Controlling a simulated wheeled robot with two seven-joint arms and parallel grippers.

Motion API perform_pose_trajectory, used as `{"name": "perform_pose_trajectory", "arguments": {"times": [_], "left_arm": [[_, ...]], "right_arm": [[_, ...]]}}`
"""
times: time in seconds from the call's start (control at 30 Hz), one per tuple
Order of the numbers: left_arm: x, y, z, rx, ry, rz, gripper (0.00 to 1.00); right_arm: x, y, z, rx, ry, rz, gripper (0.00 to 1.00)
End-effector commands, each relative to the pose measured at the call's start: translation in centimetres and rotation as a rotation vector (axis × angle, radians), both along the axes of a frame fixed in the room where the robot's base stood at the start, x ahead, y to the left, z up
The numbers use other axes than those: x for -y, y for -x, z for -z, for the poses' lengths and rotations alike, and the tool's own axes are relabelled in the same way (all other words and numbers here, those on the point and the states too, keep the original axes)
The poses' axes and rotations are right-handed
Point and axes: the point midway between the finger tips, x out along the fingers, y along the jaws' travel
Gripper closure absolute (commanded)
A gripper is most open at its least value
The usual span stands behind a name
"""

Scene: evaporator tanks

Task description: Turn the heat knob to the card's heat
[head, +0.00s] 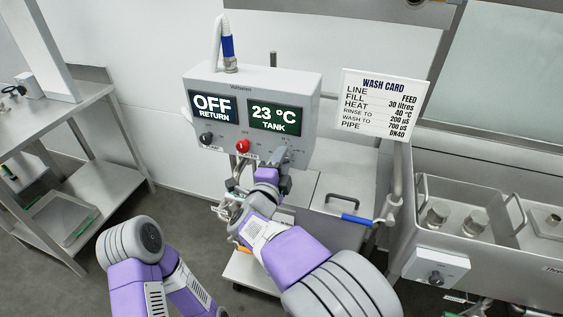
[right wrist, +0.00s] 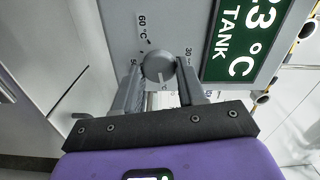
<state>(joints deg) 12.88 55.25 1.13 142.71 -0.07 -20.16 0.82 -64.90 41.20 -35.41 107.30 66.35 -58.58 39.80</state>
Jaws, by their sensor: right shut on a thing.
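The heat knob (right wrist: 158,66) is a round grey knob on the control box (head: 310,100), with a scale around it; "60 °C" and "30" are legible in the right wrist view. A pale mark shows on its lower part there, but I cannot tell its exact setting. My right gripper (right wrist: 158,84) is shut on the knob, one finger on each side. The wash card (head: 382,103) reads heat 40 °C. The tank display (head: 274,117) reads 23 °C. My left gripper is out of view.
The return display (head: 212,105) reads OFF. A black knob (head: 206,139) and a red knob (head: 242,146) sit left of my right gripper. A blue-handled valve lever (head: 357,219) and a steel sink (head: 480,225) are at right. A steel table (head: 75,105) stands at left.

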Motion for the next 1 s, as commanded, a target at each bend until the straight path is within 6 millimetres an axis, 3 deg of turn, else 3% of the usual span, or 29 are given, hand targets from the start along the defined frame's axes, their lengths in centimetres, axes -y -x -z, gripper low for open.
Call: {"name": "perform_pose_trajectory", "arguments": {"times": [0.1,0.13,0.27,0.63,1.0], "left_arm": [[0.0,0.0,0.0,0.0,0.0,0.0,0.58],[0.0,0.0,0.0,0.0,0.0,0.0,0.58],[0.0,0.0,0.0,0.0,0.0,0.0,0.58],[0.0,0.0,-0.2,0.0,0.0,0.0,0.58],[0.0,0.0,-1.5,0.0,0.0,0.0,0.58]], "right_arm": [[0.0,0.0,-0.1,0.002,0.001,-0.001,0.9],[0.0,0.0,-0.1,0.002,0.001,-0.001,0.57],[0.0,0.0,-0.1,0.002,0.001,-0.001,0.37],[-0.3,0.6,-0.1,0.0,0.001,-0.002,0.37],[-2.1,6.0,-0.2,0.0,0.0,-0.003,0.37]]}}
